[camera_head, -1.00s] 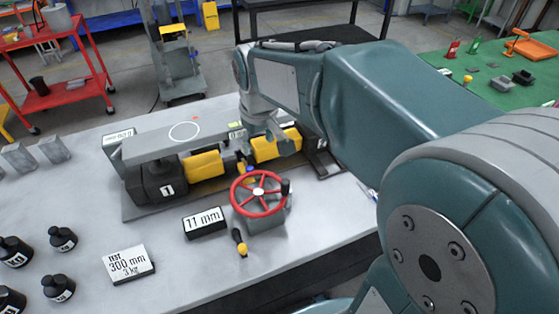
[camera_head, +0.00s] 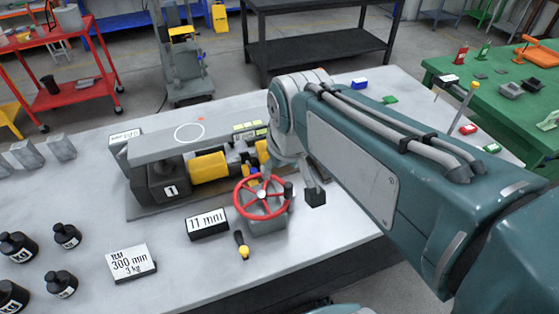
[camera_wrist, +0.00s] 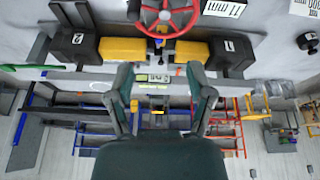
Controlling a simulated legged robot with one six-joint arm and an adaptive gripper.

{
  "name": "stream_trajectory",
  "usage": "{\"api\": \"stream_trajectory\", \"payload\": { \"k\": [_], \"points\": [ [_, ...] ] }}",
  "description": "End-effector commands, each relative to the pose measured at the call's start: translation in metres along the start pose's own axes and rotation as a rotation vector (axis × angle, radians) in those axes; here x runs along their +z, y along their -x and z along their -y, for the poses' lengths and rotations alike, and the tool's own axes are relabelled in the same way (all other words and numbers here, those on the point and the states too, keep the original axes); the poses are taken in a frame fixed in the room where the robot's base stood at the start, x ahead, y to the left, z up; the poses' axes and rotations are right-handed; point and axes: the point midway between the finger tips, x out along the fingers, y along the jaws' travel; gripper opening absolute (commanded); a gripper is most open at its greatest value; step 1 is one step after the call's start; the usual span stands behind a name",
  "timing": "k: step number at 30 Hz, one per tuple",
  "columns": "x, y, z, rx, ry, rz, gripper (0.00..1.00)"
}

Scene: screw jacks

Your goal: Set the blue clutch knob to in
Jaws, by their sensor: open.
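The small blue clutch knob (camera_head: 254,169) shows just behind the red handwheel (camera_head: 262,196) of the screw jack, beside a yellow part. Its exact setting is too small to read. My gripper (camera_head: 290,170) is above the jack, right of and behind the handwheel, partly hidden by my arm. In the wrist view my gripper (camera_wrist: 162,92) has its fingers spread apart with nothing between them.
A display reading 11 mm (camera_head: 207,223) and a yellow-tipped lever (camera_head: 242,246) are in front of the jack. The long grey beam (camera_head: 175,138) lies behind the handwheel. Black weights (camera_head: 66,235) stand at left.

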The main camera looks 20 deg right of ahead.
Motion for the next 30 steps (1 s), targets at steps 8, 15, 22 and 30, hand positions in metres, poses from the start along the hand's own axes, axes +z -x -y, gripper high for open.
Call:
{"api": "stream_trajectory", "payload": {
  "k": [8, 15, 22, 30],
  "points": [
    [-0.011, -0.006, -0.001, -0.003, 0.015, 0.023, 0.68],
    [-0.065, -0.043, -0.007, -0.021, 0.098, 0.129, 0.68],
    [-0.110, -0.096, -0.013, -0.048, 0.183, 0.233, 0.68],
    [-0.142, -0.160, -0.017, -0.082, 0.263, 0.328, 0.68]
  ]
}}
